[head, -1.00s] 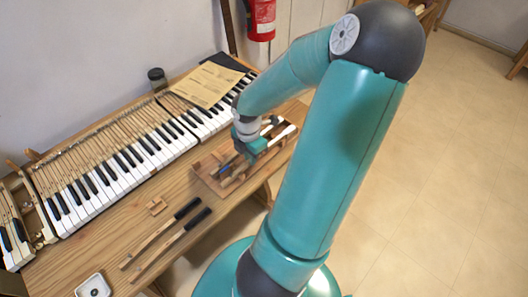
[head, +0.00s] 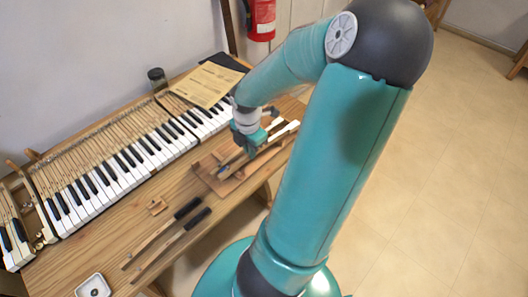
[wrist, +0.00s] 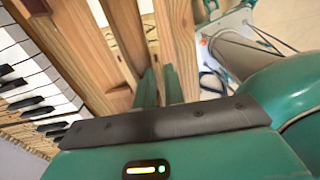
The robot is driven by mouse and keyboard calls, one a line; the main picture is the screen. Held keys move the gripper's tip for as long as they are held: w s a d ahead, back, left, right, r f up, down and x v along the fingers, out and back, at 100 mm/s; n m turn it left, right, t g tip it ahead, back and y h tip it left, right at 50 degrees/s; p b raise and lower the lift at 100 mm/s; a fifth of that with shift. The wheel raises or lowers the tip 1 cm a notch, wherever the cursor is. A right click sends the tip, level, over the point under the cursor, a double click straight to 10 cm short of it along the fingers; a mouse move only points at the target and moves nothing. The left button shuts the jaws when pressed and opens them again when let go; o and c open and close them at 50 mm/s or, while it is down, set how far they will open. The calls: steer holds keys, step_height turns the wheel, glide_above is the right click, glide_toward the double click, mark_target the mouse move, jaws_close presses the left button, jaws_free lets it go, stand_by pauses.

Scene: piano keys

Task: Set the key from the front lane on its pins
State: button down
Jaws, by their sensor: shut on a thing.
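My gripper (head: 250,150) is over the wooden tray (head: 206,181) on the bench, right of the keyboard. The wrist view also shows my fingertips (wrist: 160,86) close together. Another wooden bar (wrist: 122,30) lies left of the held key. White key fronts (head: 289,128) show at the tray's far right. The keyboard (head: 130,160) lies along the wall side; its pins are too small to tell. My gripper hides part of the tray.
Two black-ended keys (head: 172,242) lie on the bench in front of the tray. A small wooden block (head: 156,206), a white dish (head: 92,286), a dark jar (head: 157,78) and paper sheets (head: 208,84) are around. Bare bench lies between the keyboard and the loose keys.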

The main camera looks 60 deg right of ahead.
steer(key=shift+r, duration=2.65)
